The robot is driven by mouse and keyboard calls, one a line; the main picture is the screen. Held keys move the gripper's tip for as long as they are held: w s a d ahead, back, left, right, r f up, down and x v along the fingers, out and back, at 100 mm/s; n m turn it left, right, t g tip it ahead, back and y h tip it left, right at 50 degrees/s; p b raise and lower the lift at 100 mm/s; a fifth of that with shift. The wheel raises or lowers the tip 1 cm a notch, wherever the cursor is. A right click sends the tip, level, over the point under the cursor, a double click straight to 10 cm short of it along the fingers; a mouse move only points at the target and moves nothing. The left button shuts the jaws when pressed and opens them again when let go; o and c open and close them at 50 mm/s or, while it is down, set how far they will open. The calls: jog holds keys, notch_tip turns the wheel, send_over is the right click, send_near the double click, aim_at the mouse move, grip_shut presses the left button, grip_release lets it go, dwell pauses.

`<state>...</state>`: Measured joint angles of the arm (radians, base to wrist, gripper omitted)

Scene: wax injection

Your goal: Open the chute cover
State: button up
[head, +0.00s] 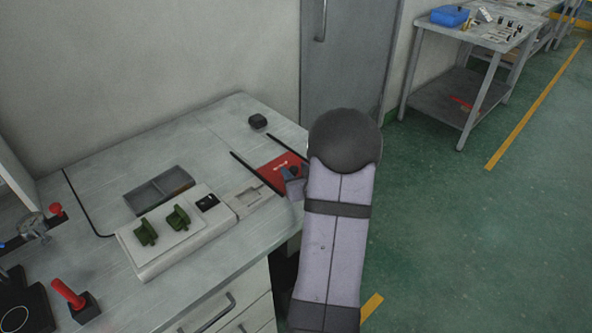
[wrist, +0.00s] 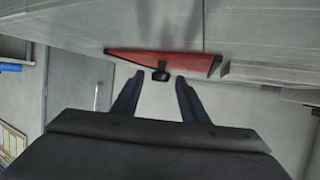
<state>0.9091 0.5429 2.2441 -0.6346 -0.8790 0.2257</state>
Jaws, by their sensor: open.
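A red panel, which looks like the chute cover (head: 272,173), lies between two dark rails at the right end of the bench in the head view. It also shows in the wrist view (wrist: 133,61) as a red wedge with a small dark knob (wrist: 160,65). My gripper (wrist: 159,79) is open, its two blue fingers apart, with the knob lined up between their tips. I cannot tell whether the tips reach around it. In the head view, the gripper (head: 292,174) is over the panel's right part, mostly hidden by my arm.
On the bench (head: 225,130) are a grey tray (head: 160,190), a white block with green parts (head: 178,218), a small black object (head: 257,121) and a red-handled tool (head: 68,293). A cabinet door (head: 345,65) stands behind.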

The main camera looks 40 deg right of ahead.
aim_at(271, 162)
grip_shut()
jog(key=w+b, duration=0.1)
jog(key=w, duration=1.1)
jog(key=shift+w+b, duration=0.15)
jog(key=shift+b, duration=0.25)
grip_release()
jog(key=shift+b+v, duration=0.3)
jog(key=shift+v, duration=3.4)
